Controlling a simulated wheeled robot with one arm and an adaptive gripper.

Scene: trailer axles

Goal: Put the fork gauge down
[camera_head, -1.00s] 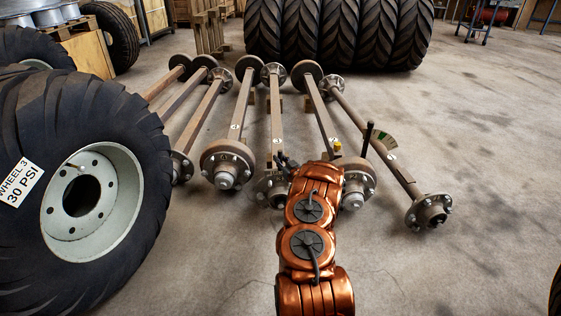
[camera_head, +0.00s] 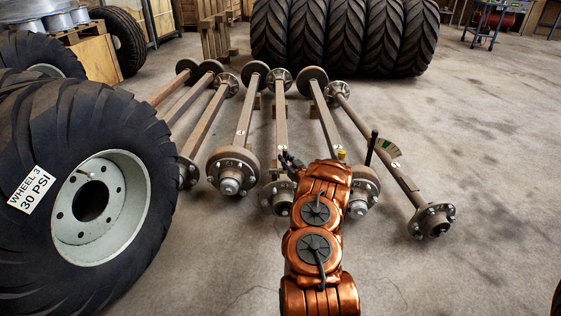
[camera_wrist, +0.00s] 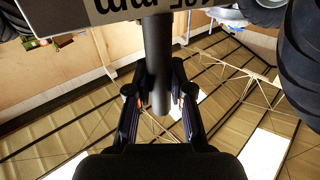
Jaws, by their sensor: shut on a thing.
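My gripper is shut on the dark round handle of the fork gauge (camera_wrist: 158,60) in the wrist view. The gauge's pale plate with black lettering ending in "mm" (camera_wrist: 115,10) crosses the top of that view, cut off by its edge. The two dark fingers (camera_wrist: 159,100) stand on either side of the handle. In the head view my gripper (camera_head: 290,162) is a small dark shape beside the orange arm, above the hub ends of the middle axles.
Several trailer axles (camera_head: 245,120) lie side by side on the floor. A large wheel (camera_head: 95,170) fills the left. Upright tyres (camera_head: 345,35) stand behind.

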